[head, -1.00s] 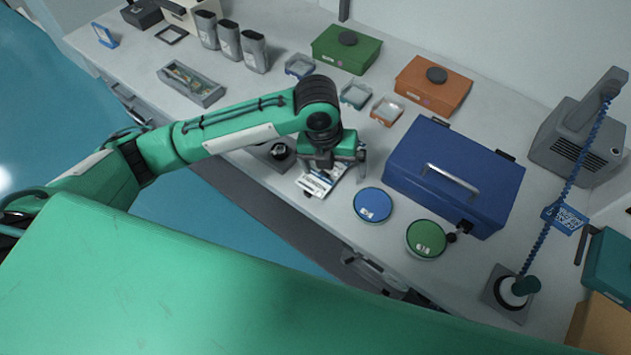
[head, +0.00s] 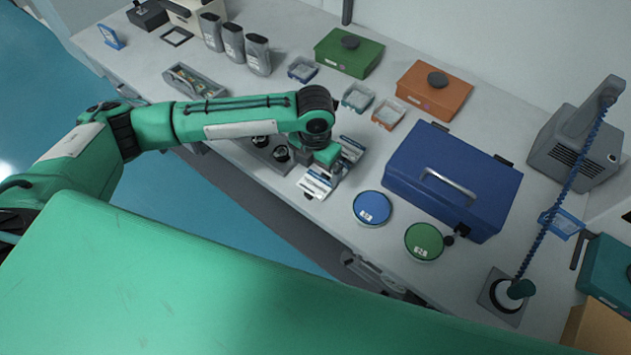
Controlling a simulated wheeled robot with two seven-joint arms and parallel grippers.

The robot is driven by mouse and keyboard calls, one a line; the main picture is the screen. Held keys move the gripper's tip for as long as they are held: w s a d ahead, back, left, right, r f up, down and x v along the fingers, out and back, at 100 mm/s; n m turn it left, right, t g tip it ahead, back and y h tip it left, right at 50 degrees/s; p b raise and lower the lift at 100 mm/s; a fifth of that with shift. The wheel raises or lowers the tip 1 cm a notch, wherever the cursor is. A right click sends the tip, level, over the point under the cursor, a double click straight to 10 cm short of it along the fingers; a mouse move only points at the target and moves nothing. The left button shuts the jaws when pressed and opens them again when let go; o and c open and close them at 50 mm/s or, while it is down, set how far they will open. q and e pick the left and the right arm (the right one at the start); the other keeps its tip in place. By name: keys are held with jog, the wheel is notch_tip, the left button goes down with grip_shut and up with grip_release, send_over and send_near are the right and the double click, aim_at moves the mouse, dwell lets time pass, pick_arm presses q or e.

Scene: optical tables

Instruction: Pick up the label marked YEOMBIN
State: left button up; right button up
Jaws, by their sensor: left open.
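White labels with dark and blue print (head: 316,184) lie near the front edge of the table, just below my left gripper in the picture. More label-like pieces (head: 351,148) show on the gripper's far right side. The print is too small to read, so I cannot tell which one says YEOMBIN. My left gripper (head: 333,172) is open, low over or among these labels, and hides part of them. I cannot tell whether it touches one. My right gripper is not in view.
A blue round tin (head: 372,207) and a green round tin (head: 424,241) lie to the right, before a blue toolbox (head: 452,180). A grey holder with dark round parts (head: 268,153) is left of the labels. Small trays (head: 357,97) stand behind.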

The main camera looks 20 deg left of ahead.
aim_at(315, 185)
pick_arm(q)
jog(key=shift+f+p, duration=0.4)
jog(key=shift+f, duration=0.15)
notch_tip(315, 185, down, 4)
jog(key=shift+d+r+p, duration=0.1)
jog(key=shift+r+p, duration=0.1)
jog(key=shift+p, duration=0.6)
jog(key=shift+f, duration=0.45)
jog(key=shift+f, duration=0.25)
jog(key=c, duration=1)
